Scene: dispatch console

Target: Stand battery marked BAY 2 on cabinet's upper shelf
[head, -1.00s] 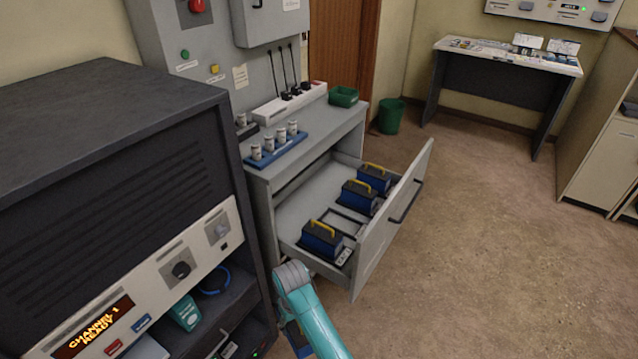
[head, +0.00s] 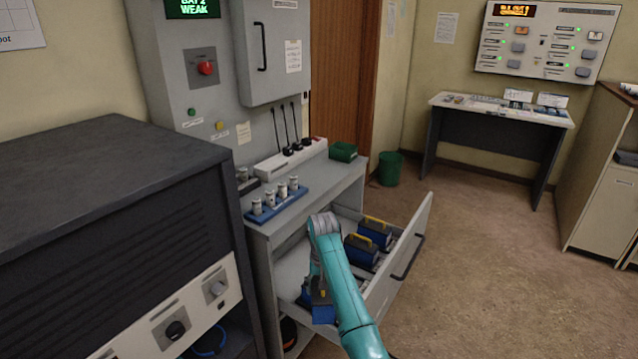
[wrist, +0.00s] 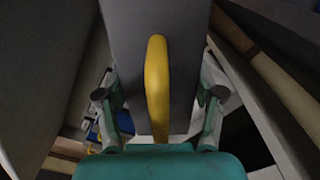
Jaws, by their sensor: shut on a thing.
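In the wrist view a dark grey battery with a yellow handle (wrist: 157,85) fills the space between the fingers of my gripper (wrist: 160,98), which is shut on it. Its marking does not show. In the head view my gripper (head: 316,300) is low at the near end of the open drawer, mostly hidden by my turquoise arm. Two blue batteries with yellow handles, a middle one (head: 361,251) and a far one (head: 374,234), stand in the drawer. A beige cabinet (head: 600,205) with an open shelf is at the right edge, partly cut off.
The pulled-out drawer front (head: 405,255) stands to the right of my arm. Above it, the grey bench holds a blue rack (head: 280,205) of small cylinders and a green box (head: 343,152). A dark console (head: 120,180) stands left. The floor at right is clear.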

